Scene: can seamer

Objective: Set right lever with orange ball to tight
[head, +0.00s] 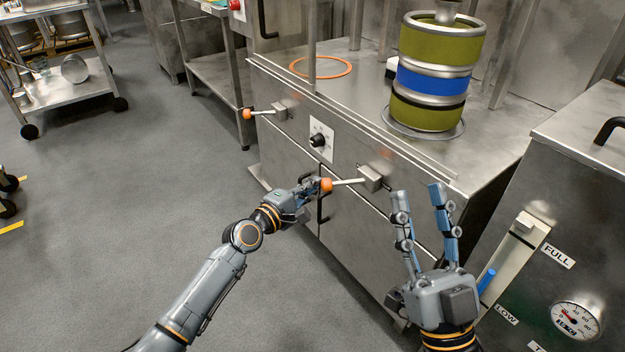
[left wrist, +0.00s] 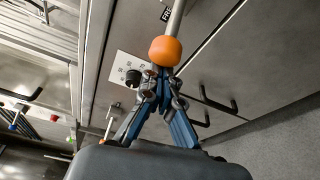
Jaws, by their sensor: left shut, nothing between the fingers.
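The right lever (head: 349,182) is a pale rod with an orange ball (head: 326,185) at its end. It reaches out to the left from a small metal block (head: 373,177) on the machine's front. My left gripper (head: 318,185) is shut and empty, its fingertips right beside the ball. In the left wrist view the orange ball (left wrist: 165,51) shows just beyond the closed fingertips (left wrist: 162,78); I cannot tell whether they touch. My right gripper (head: 419,193) is open and empty, in front of the machine to the right of the lever.
A left lever with an orange ball (head: 247,114) and a dial (head: 318,140) are on the same front. A green keg with a blue band (head: 433,80) stands on the machine's top. A steel cabinet with a gauge (head: 577,321) is at the right.

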